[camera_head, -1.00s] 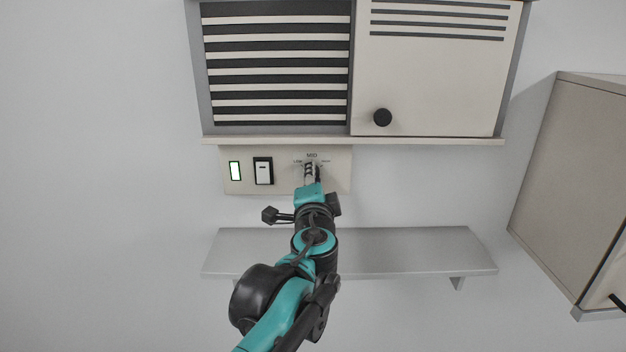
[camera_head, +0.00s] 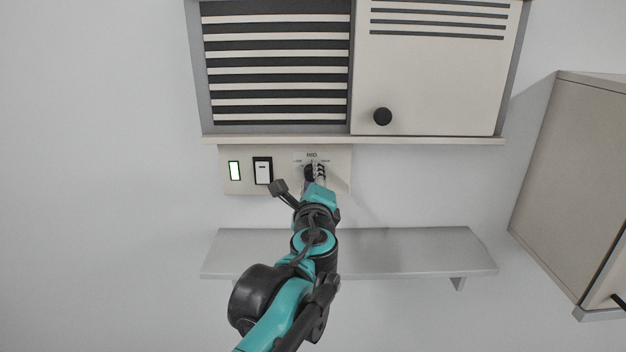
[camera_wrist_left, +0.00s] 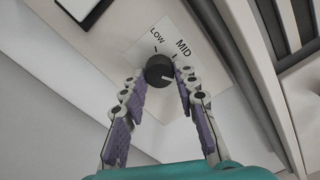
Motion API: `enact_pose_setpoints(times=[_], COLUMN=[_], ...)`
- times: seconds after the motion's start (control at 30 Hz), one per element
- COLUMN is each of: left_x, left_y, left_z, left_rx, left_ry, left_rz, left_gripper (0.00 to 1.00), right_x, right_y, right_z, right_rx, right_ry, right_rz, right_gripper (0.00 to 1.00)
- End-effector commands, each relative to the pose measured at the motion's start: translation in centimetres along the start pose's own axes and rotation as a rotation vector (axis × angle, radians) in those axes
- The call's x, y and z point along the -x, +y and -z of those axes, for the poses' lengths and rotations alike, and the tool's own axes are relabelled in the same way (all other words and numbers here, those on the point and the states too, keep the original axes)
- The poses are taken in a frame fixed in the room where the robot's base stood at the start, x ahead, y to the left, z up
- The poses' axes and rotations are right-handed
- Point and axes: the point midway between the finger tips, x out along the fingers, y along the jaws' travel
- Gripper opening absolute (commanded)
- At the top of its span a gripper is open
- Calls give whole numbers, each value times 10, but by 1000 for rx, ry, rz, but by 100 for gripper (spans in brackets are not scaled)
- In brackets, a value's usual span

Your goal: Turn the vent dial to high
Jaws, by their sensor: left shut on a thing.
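The vent dial (camera_wrist_left: 158,68) is a round black knob with a white mark, on a cream panel (camera_head: 340,184) beneath the vent grille. LOW and MID labels show beside it in the left wrist view; the mark points past MID, away from LOW. The label beyond MID is hidden there by a finger, and is too small to read in the head view. My left gripper (camera_wrist_left: 160,78) is shut on the dial, one purple-padded finger at each side. In the head view the left gripper (camera_head: 318,172) partly covers the dial (camera_head: 308,172). My right gripper is not in view.
The slatted grille (camera_head: 276,72) and a cabinet door with a black knob (camera_head: 382,117) are above. A grey shelf (camera_head: 420,250) is below; another cabinet (camera_head: 570,190) stands right.

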Motion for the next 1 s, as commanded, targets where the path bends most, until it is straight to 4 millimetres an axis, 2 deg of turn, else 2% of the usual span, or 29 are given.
enact_pose_setpoints(times=[0.67,0.7,0.73,1.0], left_x=[1,1,1,0], left_y=[2,2,2,1], left_z=[1,1,1,0], left_rx=[-53,-53,-53,-53], left_ry=[2,2,2,1], left_rz=[-1,-1,-1,0], left_gripper=[1,40,48,50], right_x=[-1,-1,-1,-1], right_y=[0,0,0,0], right_z=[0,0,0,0], right_rx=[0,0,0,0], right_ry=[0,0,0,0], right_rz=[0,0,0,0], right_gripper=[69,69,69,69])
